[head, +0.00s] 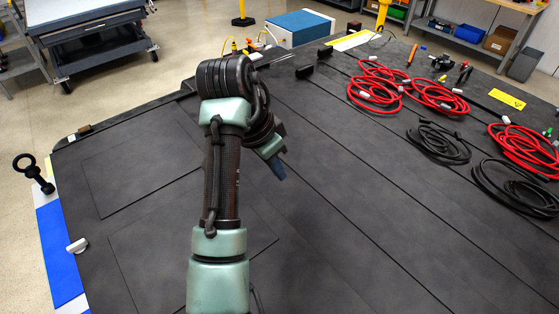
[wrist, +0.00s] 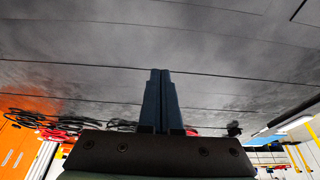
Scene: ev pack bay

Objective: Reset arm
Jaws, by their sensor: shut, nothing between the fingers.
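My arm, dark with pale green joints, reaches up over the black pack cover (head: 335,225) in the head view and bends over at its top. My gripper (head: 279,172) points down to the right above the cover and is partly hidden by my own wrist. In the wrist view the two blue fingers of my gripper (wrist: 157,78) lie side by side, shut with nothing between them. The dark cover surface (wrist: 240,70) fills most of that view, and nothing touches the fingertips.
Red cable coils (head: 375,92) and black cable coils (head: 438,143) lie on the right of the cover, with small tools (head: 442,62) behind them. A blue-topped box (head: 300,27) stands beyond the far edge. A grey cart (head: 95,40) is at back left. The cover's middle is clear.

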